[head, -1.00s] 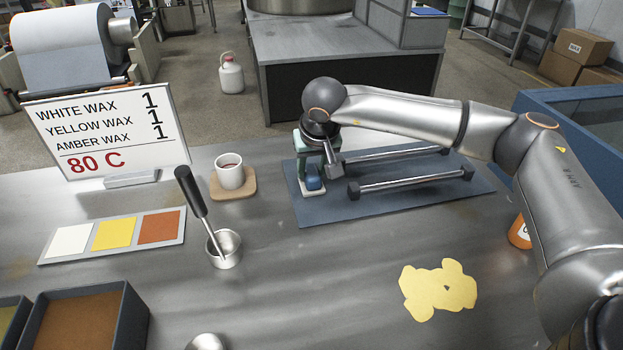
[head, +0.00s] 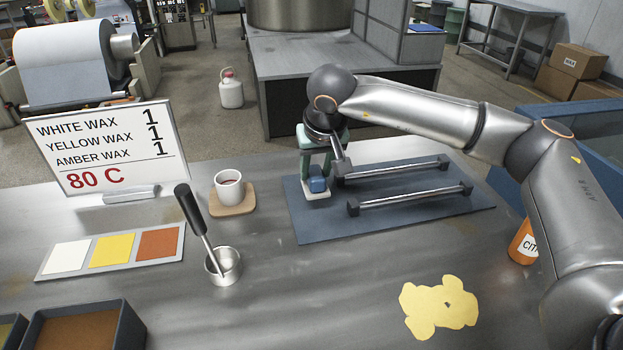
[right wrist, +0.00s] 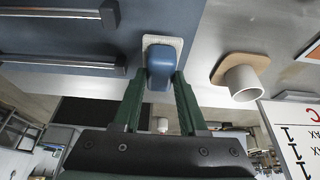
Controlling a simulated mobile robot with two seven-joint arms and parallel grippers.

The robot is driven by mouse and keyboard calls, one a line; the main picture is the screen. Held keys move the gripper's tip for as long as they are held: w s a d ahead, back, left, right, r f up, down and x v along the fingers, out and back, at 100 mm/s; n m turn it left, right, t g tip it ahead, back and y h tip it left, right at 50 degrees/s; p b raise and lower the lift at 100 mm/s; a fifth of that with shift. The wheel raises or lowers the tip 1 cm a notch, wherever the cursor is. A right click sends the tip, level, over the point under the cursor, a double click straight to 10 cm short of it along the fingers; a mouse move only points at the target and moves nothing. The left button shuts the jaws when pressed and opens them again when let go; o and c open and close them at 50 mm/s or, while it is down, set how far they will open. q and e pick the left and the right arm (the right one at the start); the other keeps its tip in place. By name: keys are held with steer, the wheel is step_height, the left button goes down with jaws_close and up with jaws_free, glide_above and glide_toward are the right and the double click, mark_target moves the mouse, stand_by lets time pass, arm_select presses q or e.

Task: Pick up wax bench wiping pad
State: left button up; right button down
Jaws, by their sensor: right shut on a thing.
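The wiping pad is a white pad (head: 316,196) with a blue grip block (head: 317,185). In the head view it is over the left part of the blue mat. My right gripper (head: 318,172) points down and its green fingers are shut on the block from both sides. In the right wrist view the blue block (right wrist: 160,66) sits between the fingertips, with the white pad (right wrist: 176,42) beyond it. The pad appears slightly above the mat, but the gap itself is hard to see. My left gripper is not in view.
The blue mat (head: 420,212) carries two metal rods (head: 415,197) right of the pad. A cup on a wooden coaster (head: 233,203) stands to the left. A metal pot with a dark-handled tool (head: 223,267) and a yellow spill (head: 440,306) are nearer. An orange bottle (head: 523,243) stands right.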

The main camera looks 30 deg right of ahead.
steer(key=s+r, duration=0.7)
steer(key=s, duration=0.5)
steer(key=shift+s+d+r, duration=0.15)
steer(key=shift+d+r, duration=0.25)
steer(key=c, duration=1.1)
jaws_free()
jaws_close()
steer(key=shift+f, duration=0.1)
